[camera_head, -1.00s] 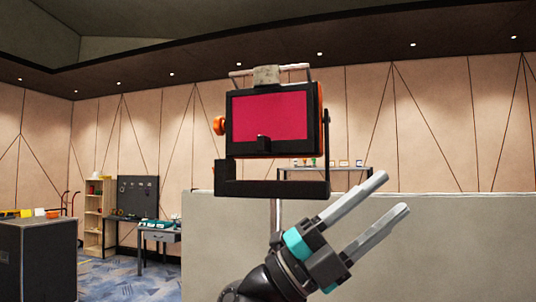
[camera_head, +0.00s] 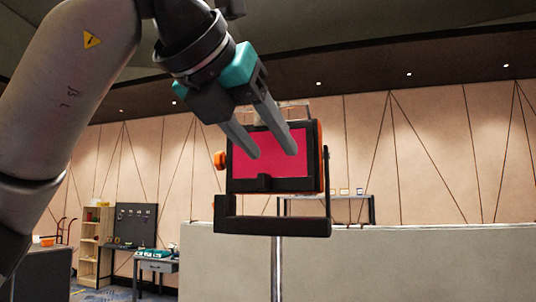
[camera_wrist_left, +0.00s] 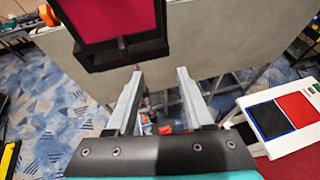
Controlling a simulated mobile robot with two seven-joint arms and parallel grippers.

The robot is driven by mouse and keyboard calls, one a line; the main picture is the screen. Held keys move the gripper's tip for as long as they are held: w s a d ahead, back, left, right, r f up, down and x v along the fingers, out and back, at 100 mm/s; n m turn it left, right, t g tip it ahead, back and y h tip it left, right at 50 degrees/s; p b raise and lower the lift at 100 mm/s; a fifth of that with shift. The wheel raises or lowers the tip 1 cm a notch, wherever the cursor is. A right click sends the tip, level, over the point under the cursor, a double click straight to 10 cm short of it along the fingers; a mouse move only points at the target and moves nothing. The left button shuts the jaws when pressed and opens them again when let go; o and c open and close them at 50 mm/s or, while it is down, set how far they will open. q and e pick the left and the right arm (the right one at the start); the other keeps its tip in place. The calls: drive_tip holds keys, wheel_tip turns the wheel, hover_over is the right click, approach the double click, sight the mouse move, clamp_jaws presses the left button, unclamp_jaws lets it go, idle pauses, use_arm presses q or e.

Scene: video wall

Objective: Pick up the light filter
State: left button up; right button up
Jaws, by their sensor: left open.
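The light filter (camera_head: 270,170) is a flat magenta panel in the black frame of a lamp on a stand, upright at the middle of the head view. In the left wrist view the magenta panel (camera_wrist_left: 95,18) shows at the top left, beyond the fingers. My left gripper (camera_head: 274,154) reaches down from the upper left, and its open fingers overlap the panel in the head view. In the left wrist view the jaws (camera_wrist_left: 160,71) are apart with nothing held between them. Whether a fingertip touches the panel cannot be told. My right gripper is not in view.
The lamp's black yoke (camera_head: 270,226) sits below the panel, on a thin pole (camera_head: 277,265). A wide grey partition (camera_head: 430,262) stands behind.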

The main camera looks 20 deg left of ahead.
use_arm(q)
drive_tip(key=s+a+r+n+y, duration=0.2)
drive_tip(key=a, duration=0.2)
drive_tip(key=t+p, duration=0.1)
drive_tip(key=p, duration=0.1)
approach(261, 174)
drive_tip(key=x, duration=0.5)
drive_tip(key=shift+y, duration=0.4)
drive_tip(key=shift+p+x, duration=0.65)
drive_tip(key=shift+x, duration=2.1)
drive_tip(key=shift+d+r, duration=0.1)
drive_tip(key=shift+c, duration=0.2)
clamp_jaws()
